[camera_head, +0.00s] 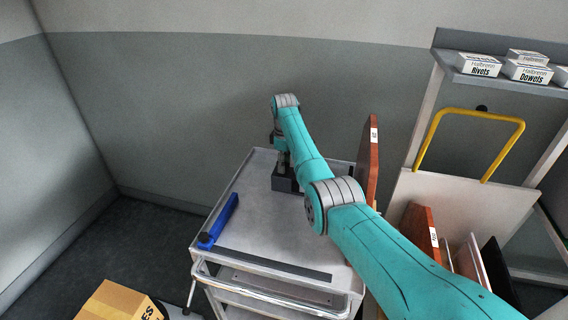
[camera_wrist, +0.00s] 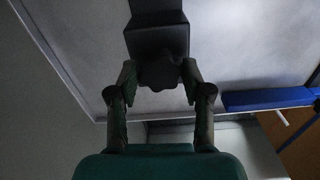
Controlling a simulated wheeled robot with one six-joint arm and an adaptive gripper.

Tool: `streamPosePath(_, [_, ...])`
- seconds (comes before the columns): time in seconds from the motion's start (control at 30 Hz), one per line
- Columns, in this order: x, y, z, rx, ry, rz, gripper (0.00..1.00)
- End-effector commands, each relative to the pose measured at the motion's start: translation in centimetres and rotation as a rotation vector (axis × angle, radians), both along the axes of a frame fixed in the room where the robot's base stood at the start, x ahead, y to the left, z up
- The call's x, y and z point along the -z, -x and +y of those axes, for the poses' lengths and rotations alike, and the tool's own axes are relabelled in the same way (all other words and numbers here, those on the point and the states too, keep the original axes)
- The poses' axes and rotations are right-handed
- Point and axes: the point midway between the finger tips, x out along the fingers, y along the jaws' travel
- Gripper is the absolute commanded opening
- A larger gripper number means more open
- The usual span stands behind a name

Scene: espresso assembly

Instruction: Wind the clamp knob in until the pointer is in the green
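The dark lobed clamp knob (camera_wrist: 160,73) sits at the end of a dark clamp body (camera_wrist: 158,38) in the wrist view. My gripper (camera_wrist: 160,80) has one finger on each side of the knob, and both fingertips look to be touching it. In the head view the clamp's dark block (camera_head: 284,181) stands on the grey cart top (camera_head: 262,235), partly behind my arm. My gripper and the knob are mostly hidden there. I cannot make out a pointer or a green zone in either view.
A blue bar-shaped tool (camera_head: 221,220) lies along the cart's left edge; it also shows in the wrist view (camera_wrist: 266,98). A brown board (camera_head: 368,160) stands at the cart's right side. A cardboard box (camera_head: 118,302) is on the floor. The cart top's front is mostly clear.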

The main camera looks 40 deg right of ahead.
Motion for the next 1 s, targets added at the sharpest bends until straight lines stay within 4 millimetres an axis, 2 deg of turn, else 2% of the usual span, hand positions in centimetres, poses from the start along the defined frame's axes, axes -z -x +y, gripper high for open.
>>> streamPosePath(0.03, [0.00,0.01,0.01,0.000,0.000,0.000,0.28])
streamPosePath(0.1, [0.00,0.01,0.01,0.000,-0.001,0.001,0.13])
streamPosePath(0.37, [0.01,0.01,0.02,0.016,-0.001,0.001,0.13])
streamPosePath(0.57, [0.01,0.00,0.02,0.093,-0.001,0.001,0.13])
streamPosePath(1.0, [0.03,0.01,0.07,0.469,0.000,0.001,0.13])
